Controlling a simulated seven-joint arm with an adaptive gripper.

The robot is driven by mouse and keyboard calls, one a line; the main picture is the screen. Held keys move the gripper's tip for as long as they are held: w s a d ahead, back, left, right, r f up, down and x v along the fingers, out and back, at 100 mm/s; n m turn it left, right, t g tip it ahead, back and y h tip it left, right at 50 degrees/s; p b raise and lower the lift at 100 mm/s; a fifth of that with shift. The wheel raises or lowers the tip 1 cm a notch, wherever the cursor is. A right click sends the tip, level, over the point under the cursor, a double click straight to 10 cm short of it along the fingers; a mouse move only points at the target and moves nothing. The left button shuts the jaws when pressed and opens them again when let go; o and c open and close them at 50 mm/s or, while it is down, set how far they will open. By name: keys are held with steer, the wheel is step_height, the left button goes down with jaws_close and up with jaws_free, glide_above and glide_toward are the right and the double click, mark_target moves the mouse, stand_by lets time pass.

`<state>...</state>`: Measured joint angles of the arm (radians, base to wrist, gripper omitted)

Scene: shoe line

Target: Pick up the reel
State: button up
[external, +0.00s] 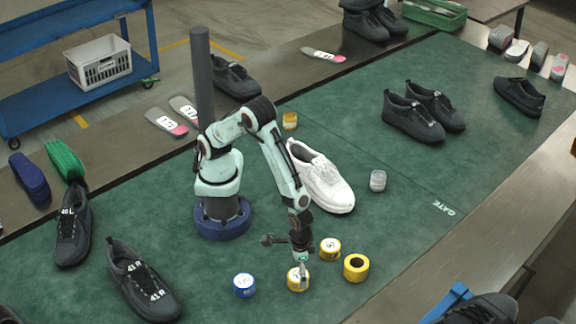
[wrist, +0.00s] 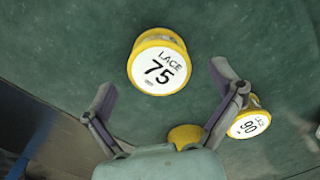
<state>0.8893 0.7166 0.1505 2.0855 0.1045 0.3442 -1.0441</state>
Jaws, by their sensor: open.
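Several lace reels stand on the green mat. In the external view, a yellow reel with a white label (external: 297,281) is right under my gripper (external: 302,268). Another yellow reel with a white label (external: 330,247) and a yellow reel with a dark centre (external: 356,267) are to its right. A blue reel (external: 245,285) is to its left. In the wrist view, the yellow "LACE 75" reel (wrist: 158,66) lies ahead, between the lines of my open fingers (wrist: 163,90). A yellow "90" reel (wrist: 249,120) is outside the right finger. A third yellow reel (wrist: 185,134) is partly hidden by my gripper.
A white shoe (external: 322,178) lies behind my gripper, with a grey-white reel (external: 378,181) and a small yellow reel (external: 290,121) nearby. Dark shoes (external: 143,282) stand at the left. The mat (external: 400,240) is clear on the right, up to the metal table edge.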

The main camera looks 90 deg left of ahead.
steer(key=shift+f, duration=0.9)
steer(key=c, duration=1.2)
steer(key=shift+r, duration=0.15)
steer(key=shift+c, duration=0.2)
